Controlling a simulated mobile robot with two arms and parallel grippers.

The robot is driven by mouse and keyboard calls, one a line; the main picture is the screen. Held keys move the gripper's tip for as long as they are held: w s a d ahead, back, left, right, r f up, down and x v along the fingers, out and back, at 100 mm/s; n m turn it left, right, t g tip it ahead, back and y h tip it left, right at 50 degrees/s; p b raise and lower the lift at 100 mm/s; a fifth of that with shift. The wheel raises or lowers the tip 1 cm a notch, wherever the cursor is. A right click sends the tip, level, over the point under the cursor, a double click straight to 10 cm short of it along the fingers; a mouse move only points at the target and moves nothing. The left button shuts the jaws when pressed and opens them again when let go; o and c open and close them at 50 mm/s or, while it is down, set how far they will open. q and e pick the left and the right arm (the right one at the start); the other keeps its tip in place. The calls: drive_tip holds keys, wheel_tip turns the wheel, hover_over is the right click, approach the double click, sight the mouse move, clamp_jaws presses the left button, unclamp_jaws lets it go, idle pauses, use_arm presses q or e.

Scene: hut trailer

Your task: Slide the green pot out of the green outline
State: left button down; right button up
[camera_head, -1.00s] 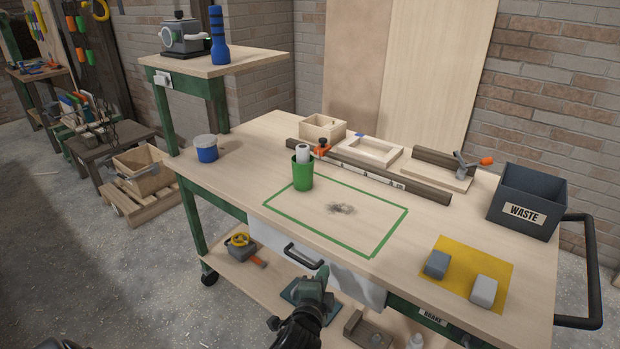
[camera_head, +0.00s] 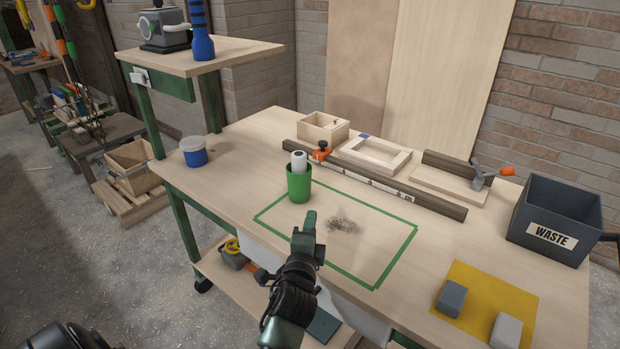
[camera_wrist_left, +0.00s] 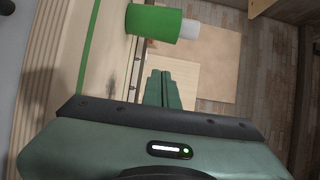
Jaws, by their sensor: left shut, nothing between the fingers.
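The green pot (camera_head: 299,186) stands upright on the workbench with a white roll (camera_head: 299,160) sticking out of its top. It stands at the far left part of the green outline (camera_head: 398,258), by the tape's back left side. My left gripper (camera_head: 309,218) is shut and empty, over the outline's front left part, in front of the pot and apart from it. In the left wrist view, the shut fingers (camera_wrist_left: 163,88) show below the pot (camera_wrist_left: 153,20), with a gap between them. My right gripper is not in view.
A dark smudge of debris (camera_head: 343,225) lies inside the outline. Behind are a long dark rail (camera_head: 405,193) and a wooden frame (camera_head: 375,154). A blue tub (camera_head: 194,152) stands at the left edge. A waste bin (camera_head: 555,218) and yellow sheet (camera_head: 487,287) are right.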

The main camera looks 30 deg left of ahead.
use_arm(q)
drive_tip(key=shift+x, duration=0.9)
approach(309, 178)
drive_tip(key=shift+w+d+r, duration=0.1)
drive_tip(key=shift+w+d, duration=1)
drive_tip(key=shift+w, duration=0.05)
drive_tip(key=w+a+p, duration=0.1)
drive_tip(key=w+a, duration=0.1)
drive_tip(key=a, duration=0.1)
drive_tip(key=shift+w, duration=0.25)
drive_tip(key=shift+w+a, duration=0.15)
drive_tip(key=shift+a, duration=0.5)
drive_tip(key=shift+w+a, duration=0.1)
drive_tip(key=shift+a, duration=0.05)
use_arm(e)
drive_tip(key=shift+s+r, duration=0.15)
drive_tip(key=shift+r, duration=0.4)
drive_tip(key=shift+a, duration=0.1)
